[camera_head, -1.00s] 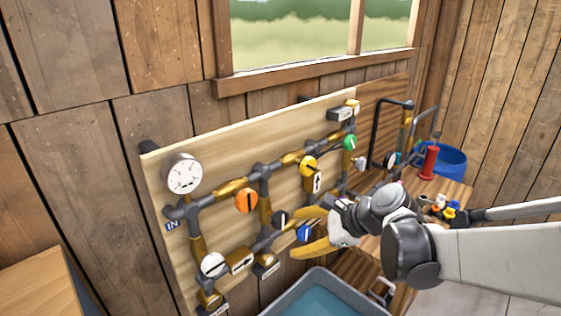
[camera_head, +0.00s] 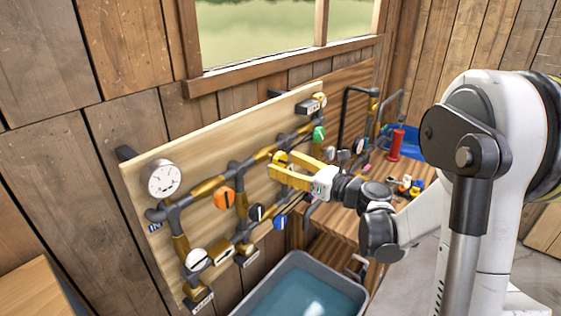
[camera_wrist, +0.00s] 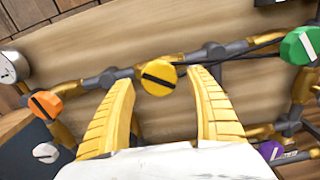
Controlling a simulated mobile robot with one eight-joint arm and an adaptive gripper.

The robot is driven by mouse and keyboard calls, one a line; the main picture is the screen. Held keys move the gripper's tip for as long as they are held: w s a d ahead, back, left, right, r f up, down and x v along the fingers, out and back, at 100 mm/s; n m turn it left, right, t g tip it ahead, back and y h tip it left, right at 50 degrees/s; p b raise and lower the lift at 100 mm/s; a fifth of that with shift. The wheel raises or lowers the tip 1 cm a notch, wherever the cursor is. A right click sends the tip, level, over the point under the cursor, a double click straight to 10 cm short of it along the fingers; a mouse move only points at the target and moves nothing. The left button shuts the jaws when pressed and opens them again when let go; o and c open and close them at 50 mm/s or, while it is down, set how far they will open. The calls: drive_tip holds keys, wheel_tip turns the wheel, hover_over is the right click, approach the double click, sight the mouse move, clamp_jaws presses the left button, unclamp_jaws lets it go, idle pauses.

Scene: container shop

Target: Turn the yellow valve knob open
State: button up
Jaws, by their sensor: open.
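The yellow valve knob (camera_wrist: 158,79) is round with a black bar slanting slightly across its face. It sits on the pipe on the wooden board, centred ahead of my gripper in the wrist view. It also shows in the head view (camera_head: 281,157), partly hidden by my fingers. My gripper (camera_head: 273,168) is open and empty, its yellow fingers pointing at the board. In the wrist view my gripper (camera_wrist: 162,84) has one fingertip on each side of the knob's lower edge. I cannot tell whether the fingertips reach past the knob's face.
An orange knob (camera_head: 223,197) and a green knob (camera_head: 319,133) flank the yellow one. A blue knob (camera_head: 280,222) is below. A pressure gauge (camera_head: 161,179) is at upper left. A grey tub of water (camera_head: 262,296) stands below the board; a bench (camera_head: 333,226) is at right.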

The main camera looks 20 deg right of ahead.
drive_tip(key=shift+x, duration=0.8)
drive_tip(key=c, duration=1.2)
drive_tip(key=n+b, duration=0.2)
drive_tip(key=n, duration=0.1)
drive_tip(key=shift+d+n+b, duration=0.1)
drive_tip(key=shift+n+b, duration=0.8)
drive_tip(key=shift+n, duration=1.2)
drive_tip(key=shift+r, duration=0.1)
